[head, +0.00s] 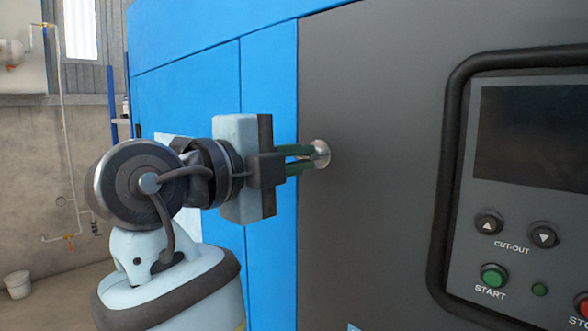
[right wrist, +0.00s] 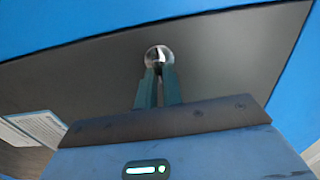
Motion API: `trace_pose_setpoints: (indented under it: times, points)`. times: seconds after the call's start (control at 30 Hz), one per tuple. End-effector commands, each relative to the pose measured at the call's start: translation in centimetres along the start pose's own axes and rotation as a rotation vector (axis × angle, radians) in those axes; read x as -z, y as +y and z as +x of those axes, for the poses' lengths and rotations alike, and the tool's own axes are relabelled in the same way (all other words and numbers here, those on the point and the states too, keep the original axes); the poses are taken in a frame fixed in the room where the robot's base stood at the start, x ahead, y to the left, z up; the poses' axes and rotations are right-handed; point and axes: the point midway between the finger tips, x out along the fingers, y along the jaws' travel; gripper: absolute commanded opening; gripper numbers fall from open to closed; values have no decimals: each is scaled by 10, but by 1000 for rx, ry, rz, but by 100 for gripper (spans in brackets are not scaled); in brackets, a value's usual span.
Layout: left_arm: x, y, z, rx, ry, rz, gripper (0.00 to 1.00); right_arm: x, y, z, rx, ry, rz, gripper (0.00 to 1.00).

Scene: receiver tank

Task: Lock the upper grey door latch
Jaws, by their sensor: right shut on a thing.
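The upper grey door latch (head: 321,153) is a small round metal piece on the dark grey door (head: 370,110), near the door's left edge. My right gripper (head: 312,158) reaches it from the left, with its green fingertips at the latch. In the right wrist view the latch (right wrist: 158,57) shows as a shiny round disc, and the fingers (right wrist: 158,80) are close together on its middle part. The gripper is shut on the latch; the exact turn of the latch is hard to tell. My left gripper is not in view.
A control panel (head: 520,210) with START and CUT-OUT buttons is on the right of the grey door. Blue cabinet panels (head: 270,80) stand left of the door. A white bucket (head: 18,284) and wall pipes (head: 62,130) are far left.

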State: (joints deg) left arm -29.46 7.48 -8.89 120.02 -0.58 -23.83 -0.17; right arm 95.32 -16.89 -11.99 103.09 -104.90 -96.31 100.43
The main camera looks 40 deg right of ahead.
Motion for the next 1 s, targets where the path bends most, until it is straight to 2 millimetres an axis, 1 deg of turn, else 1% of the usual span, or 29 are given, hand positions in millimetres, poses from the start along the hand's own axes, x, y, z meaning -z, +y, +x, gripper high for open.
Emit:
trace_pose_setpoints:
  times: [0.2,0.67,0.7,0.83,1.0]
  points:
    - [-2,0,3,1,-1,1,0,0,1,0,-1,1,50,0]
    - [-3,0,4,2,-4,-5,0,0,0,0,-1,1,61,0]
    - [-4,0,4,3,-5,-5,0,0,0,0,-1,1,61,12]
    - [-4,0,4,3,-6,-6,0,0,0,0,-1,1,60,29]
    - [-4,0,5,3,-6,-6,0,0,0,0,-1,0,59,30]
